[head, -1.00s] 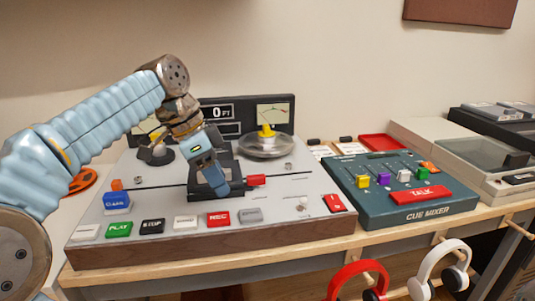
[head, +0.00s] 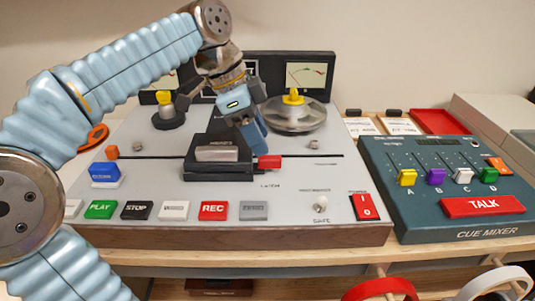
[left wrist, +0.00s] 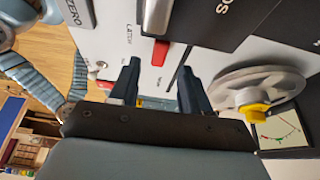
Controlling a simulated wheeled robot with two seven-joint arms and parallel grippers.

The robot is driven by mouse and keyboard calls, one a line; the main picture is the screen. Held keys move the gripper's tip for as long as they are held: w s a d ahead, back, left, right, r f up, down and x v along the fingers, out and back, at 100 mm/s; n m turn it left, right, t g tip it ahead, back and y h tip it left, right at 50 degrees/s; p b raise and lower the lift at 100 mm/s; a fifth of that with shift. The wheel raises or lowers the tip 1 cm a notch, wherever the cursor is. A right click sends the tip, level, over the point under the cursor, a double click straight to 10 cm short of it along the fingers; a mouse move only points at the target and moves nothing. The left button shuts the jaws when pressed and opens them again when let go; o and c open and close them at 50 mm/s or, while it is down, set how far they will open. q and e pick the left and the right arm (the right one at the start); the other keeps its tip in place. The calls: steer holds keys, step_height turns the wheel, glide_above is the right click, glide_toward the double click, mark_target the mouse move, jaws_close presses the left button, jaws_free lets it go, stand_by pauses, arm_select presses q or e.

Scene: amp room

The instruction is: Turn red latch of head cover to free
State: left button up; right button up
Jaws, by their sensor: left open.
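The red latch (head: 269,162) sticks out at the right end of the black head cover (head: 217,172) on the tape deck's top. The cover sits low on the deck and has a pale metal bar on its front. My left gripper (head: 259,141) is just above and behind the latch in the head view, pointing down. In the left wrist view the latch (left wrist: 160,52) shows between the two spread dark fingers (left wrist: 158,80), just past their tips. The fingers are open and empty; contact with the latch cannot be told. My right gripper is not in view.
A reel with a yellow knob (head: 293,112) stands behind and right of the gripper. Coloured buttons such as PLAY (head: 100,209) and REC (head: 213,211) line the deck's front. A teal cue mixer (head: 445,185) stands at the right. Bare deck lies right of the latch.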

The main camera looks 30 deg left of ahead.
mark_target(269, 157)
arm_select(q)
steer(key=shift+x, duration=2.4)
steer(key=shift+c, duration=0.5)
steer(key=shift+r, duration=0.1)
jaws_close()
